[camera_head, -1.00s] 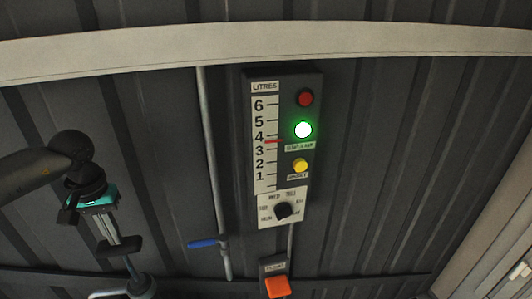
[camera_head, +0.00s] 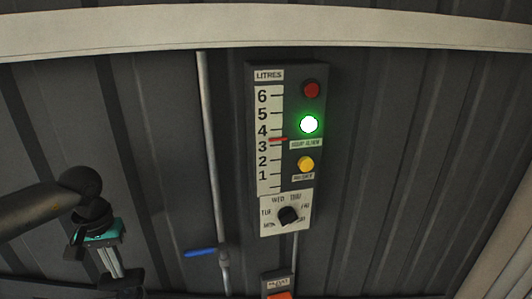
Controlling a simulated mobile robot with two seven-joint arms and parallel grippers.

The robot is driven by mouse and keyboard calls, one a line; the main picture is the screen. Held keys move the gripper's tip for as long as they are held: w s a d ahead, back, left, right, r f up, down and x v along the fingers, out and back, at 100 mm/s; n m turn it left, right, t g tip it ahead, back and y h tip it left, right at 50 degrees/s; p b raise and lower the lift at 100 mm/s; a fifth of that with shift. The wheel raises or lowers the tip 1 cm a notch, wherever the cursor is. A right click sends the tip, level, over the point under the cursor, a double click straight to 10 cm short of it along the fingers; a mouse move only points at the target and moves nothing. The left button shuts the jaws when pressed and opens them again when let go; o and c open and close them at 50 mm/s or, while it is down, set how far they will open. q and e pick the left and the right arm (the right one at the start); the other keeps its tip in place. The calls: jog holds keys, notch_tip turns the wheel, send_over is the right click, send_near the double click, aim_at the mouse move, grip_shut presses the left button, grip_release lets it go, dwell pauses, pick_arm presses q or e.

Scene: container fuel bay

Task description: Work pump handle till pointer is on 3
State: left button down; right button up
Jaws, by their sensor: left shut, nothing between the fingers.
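The gauge panel (camera_head: 304,235) hangs on the dark ribbed wall, with a LITRES scale (camera_head: 269,185) numbered 1 to 6. Its red pointer (camera_head: 278,139) stands about midway between 3 and 4. My left gripper (camera_head: 122,283) is at the lower left, pointing down, shut and empty, with its tips near the bottom edge. It is well left of the panel. I cannot make out the pump handle; it is out of view or hidden below. My right gripper is not in view.
The panel has a red button (camera_head: 311,89), a lit green lamp (camera_head: 309,124), a yellow button (camera_head: 306,164) and a black day dial (camera_head: 289,215). A grey pipe (camera_head: 211,150) with a blue lever (camera_head: 201,252) runs left of it. An orange part (camera_head: 280,296) shows below.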

pick_arm(q)
jog(key=shift+s+f, duration=0.15)
jog(key=shift+f, duration=0.65)
notch_tip(320, 180, up, 12)
jog(key=p, duration=0.8)
jog(key=shift+r, duration=0.25)
notch_tip(320, 180, down, 12)
jog(key=b, duration=0.9)
jog(key=shift+f, duration=0.2)
notch_tip(320, 180, up, 12)
jog(key=p, duration=0.8)
jog(key=shift+r+p, duration=0.2)
jog(key=shift+p, duration=0.15)
jog(key=shift+f, duration=0.1)
